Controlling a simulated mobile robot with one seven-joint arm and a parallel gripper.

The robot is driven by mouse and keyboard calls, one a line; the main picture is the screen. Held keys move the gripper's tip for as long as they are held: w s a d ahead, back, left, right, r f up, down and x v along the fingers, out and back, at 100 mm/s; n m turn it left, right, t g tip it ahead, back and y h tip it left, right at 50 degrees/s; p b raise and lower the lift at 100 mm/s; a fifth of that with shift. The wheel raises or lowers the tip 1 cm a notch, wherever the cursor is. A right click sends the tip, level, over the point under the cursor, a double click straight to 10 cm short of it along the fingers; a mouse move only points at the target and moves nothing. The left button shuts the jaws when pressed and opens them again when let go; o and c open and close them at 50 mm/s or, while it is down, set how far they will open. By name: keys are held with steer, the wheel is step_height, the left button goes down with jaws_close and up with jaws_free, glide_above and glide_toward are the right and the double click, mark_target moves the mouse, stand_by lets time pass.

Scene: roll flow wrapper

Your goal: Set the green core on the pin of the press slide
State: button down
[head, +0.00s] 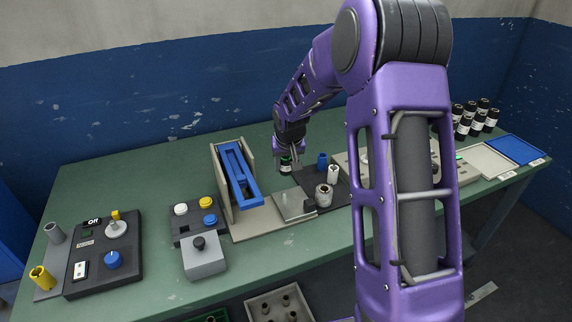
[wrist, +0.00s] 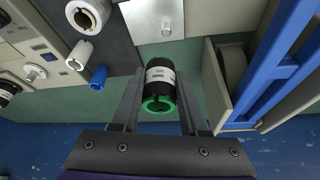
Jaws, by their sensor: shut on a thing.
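The green core (wrist: 158,105) shows as a green ring at the end of a black roll with a white label (wrist: 160,76). My gripper (wrist: 158,88) is shut on this roll, one finger on each side. In the head view the roll (head: 286,164) hangs below my gripper (head: 290,154), behind the press slide; its height above the table is hard to tell. The press slide is a pale metal plate (head: 293,207), also in the wrist view (wrist: 145,12). Its small upright pin (wrist: 166,30) stands bare, apart from the roll.
A dark tray (head: 312,178) beside the slide carries a white core (head: 332,174), a blue core (head: 322,160) and a grey roll (head: 324,195). The blue press frame (head: 238,175) stands left of the slide. A button box (head: 198,219) is further left. Black rolls (head: 474,117) stand back right.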

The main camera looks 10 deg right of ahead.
steer(key=shift+s+a, duration=0.15)
steer(key=shift+a, duration=0.15)
steer(key=shift+f, duration=0.15)
steer(key=b, duration=0.3)
glide_above(284, 192)
steer(key=shift+s+f, duration=0.15)
steer(key=shift+f, duration=1.05)
steer(key=shift+s+f, duration=0.1)
steer(key=shift+f, duration=1.1)
steer(key=shift+f+b, duration=0.5)
steer(key=shift+b, duration=0.25)
steer(key=shift+f+b, duration=0.45)
steer(key=shift+f, duration=0.05)
steer(key=shift+f, duration=0.15)
steer(key=shift+f+b, duration=0.75)
steer(key=shift+f+b, duration=0.25)
steer(key=shift+b, duration=0.05)
